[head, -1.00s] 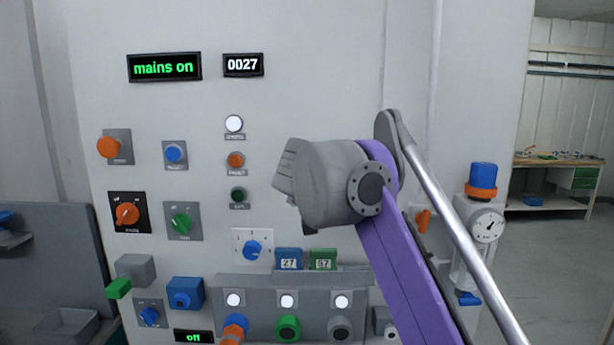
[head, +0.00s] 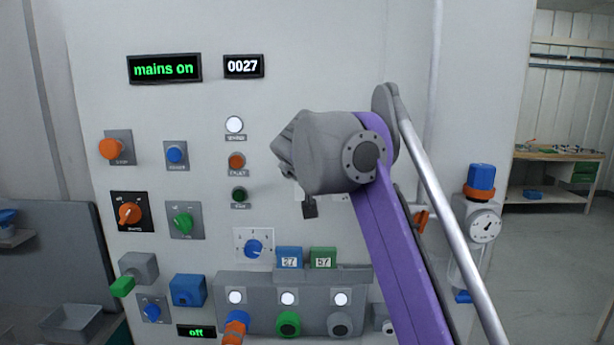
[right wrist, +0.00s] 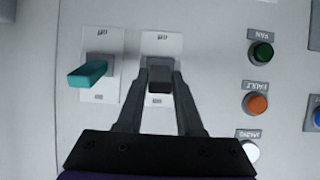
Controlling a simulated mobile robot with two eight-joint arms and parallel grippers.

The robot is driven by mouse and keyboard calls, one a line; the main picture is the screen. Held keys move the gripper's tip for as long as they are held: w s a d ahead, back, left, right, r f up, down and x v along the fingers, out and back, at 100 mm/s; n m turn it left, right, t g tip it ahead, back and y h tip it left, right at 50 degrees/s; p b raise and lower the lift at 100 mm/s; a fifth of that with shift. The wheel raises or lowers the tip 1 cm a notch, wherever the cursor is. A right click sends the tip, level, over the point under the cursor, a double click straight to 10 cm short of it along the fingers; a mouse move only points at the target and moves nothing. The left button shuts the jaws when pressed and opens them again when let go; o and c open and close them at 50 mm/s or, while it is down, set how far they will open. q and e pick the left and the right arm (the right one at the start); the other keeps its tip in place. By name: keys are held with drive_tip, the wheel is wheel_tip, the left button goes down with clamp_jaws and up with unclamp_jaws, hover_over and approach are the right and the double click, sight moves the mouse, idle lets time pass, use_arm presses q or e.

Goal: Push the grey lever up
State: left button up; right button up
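The grey lever (right wrist: 159,78) is a dark block on a white plate in the right wrist view, which shows the panel upside down. My right gripper (right wrist: 160,72) has one finger on each side of it. The fingertips are very close to its sides; I cannot tell whether they press on it. In the head view my right wrist hides most of the lever plates, and a small dark piece shows just below it, either lever or fingertip. My left gripper is not in view.
A teal lever (right wrist: 88,74) is on the neighbouring plate. Fan (right wrist: 261,54) and fault (right wrist: 256,104) buttons are on the other side. Below my right wrist are the blue rotary knob (head: 254,249), blue block (head: 289,257) and green block (head: 323,257). A gauge (head: 484,226) stands at the right.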

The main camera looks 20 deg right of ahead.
drive_tip(key=o, duration=0.3)
drive_tip(key=shift+o, duration=0.2)
drive_tip(key=v, duration=1.1)
drive_tip(key=shift+w, duration=0.1)
drive_tip(key=shift+d, duration=0.1)
